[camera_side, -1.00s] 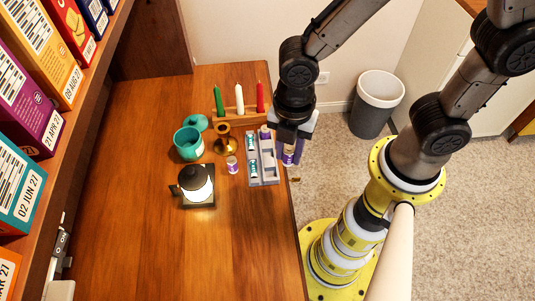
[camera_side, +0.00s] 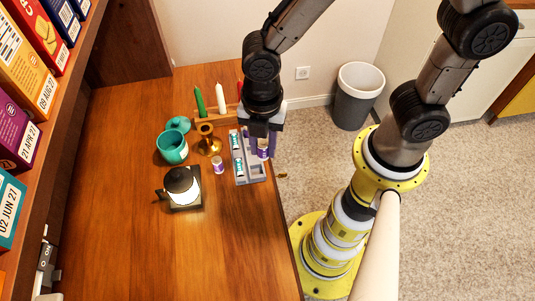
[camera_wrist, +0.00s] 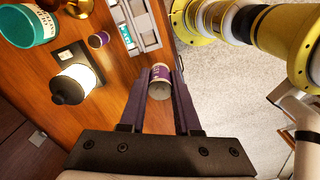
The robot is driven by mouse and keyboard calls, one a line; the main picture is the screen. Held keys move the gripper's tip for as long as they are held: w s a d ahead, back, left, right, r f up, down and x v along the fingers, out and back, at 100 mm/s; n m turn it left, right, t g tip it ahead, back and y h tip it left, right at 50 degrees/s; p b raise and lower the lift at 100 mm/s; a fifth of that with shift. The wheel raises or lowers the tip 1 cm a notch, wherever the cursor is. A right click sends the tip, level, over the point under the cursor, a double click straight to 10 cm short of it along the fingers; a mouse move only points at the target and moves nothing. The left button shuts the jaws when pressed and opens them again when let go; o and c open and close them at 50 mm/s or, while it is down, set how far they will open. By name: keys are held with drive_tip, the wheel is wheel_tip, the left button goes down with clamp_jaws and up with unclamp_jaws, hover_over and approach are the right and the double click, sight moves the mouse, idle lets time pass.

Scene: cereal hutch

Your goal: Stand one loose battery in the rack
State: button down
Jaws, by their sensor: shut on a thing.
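My gripper (camera_side: 262,146) is shut on a purple-and-white battery (camera_side: 263,150), beside the right edge of the grey rack (camera_side: 257,172). In the wrist view my gripper (camera_wrist: 160,84) has the battery (camera_wrist: 160,82) between its fingertips, with the rack (camera_wrist: 152,40) just beyond. The held battery looks roughly upright in the side view; its height above the desk is hard to tell. Teal-and-white batteries (camera_side: 238,167) are in the rack's left row. My gripper hides part of the rack's far right. Another purple-and-white battery (camera_side: 217,165) stands loose left of the rack.
A wooden holder with candles (camera_side: 221,97) is behind. The desk's right edge is close to the rack. The front desk is clear.

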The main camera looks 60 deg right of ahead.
drive_tip(key=shift+m, duration=0.3)
drive_tip(key=shift+w+d+f, duration=0.2)
drive_tip(key=shift+w+f, duration=0.3)
drive_tip(key=shift+f, duration=1.1)
drive_tip(key=shift+w+d+f, duration=0.2)
drive_tip(key=shift+w+f, duration=0.3)
drive_tip(key=shift+f, duration=1.05)
drive_tip(key=shift+w+d+f, duration=0.2)
drive_tip(key=shift+w+f, duration=0.3)
drive_tip(key=shift+f, duration=1.1)
drive_tip(key=shift+f, duration=0.65)
drive_tip(key=shift+c, duration=1.1)
unclamp_jaws()
drive_tip(key=shift+r, duration=0.1)
drive_tip(key=shift+r, duration=2.45)
